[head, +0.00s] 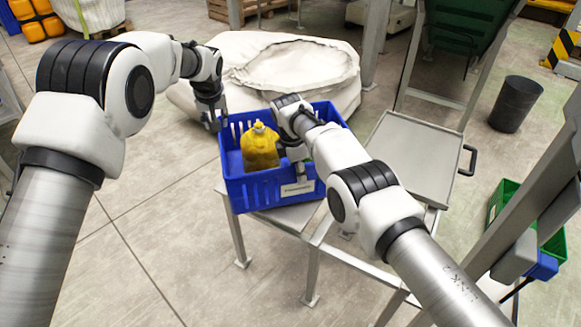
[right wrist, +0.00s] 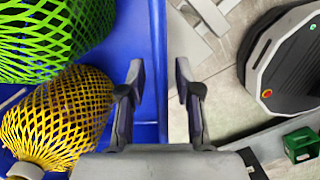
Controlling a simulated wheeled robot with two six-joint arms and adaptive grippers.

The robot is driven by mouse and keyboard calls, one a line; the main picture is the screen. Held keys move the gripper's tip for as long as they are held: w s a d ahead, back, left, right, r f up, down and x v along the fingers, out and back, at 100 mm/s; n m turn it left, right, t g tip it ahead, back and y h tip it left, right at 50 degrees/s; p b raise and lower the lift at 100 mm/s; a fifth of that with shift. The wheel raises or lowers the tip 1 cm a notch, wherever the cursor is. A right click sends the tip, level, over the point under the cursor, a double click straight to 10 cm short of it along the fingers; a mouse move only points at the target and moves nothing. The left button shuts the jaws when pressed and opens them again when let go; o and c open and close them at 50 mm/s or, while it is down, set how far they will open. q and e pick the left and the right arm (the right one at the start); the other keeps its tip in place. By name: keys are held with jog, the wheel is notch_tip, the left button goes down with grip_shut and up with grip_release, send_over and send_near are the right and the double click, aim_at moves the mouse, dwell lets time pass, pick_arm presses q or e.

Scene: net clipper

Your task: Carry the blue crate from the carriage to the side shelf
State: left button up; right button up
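The blue crate (head: 262,192) sits on a grey metal frame (head: 292,219) in the middle of the head view. It holds a yellow netted item (head: 259,148); the right wrist view shows yellow net (right wrist: 62,115) and green net (right wrist: 45,35) inside it. My right gripper (right wrist: 160,88) is open, its fingers apart on either side of the crate's blue side wall (right wrist: 157,60). My left gripper (head: 213,122) points down at the crate's left far corner; its fingers are too small to judge. A flat grey shelf-like surface (head: 414,155) with a raised rim lies right of the crate.
A black handle (head: 469,160) sticks out from the grey surface's right side. A large white sack (head: 295,68) stands behind the crate. A black bin (head: 515,104) and a green crate (head: 502,200) stand at right. The floor at left front is clear.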

pick_arm(q)
jog(key=shift+s+r, duration=0.15)
jog(key=shift+r, duration=0.2)
pick_arm(e)
jog(key=r, duration=0.4)
jog(key=a+r, duration=0.1)
jog(key=r, duration=0.6)
jog(key=shift+s+a+r, duration=0.2)
jog(key=shift+a+r, duration=0.2)
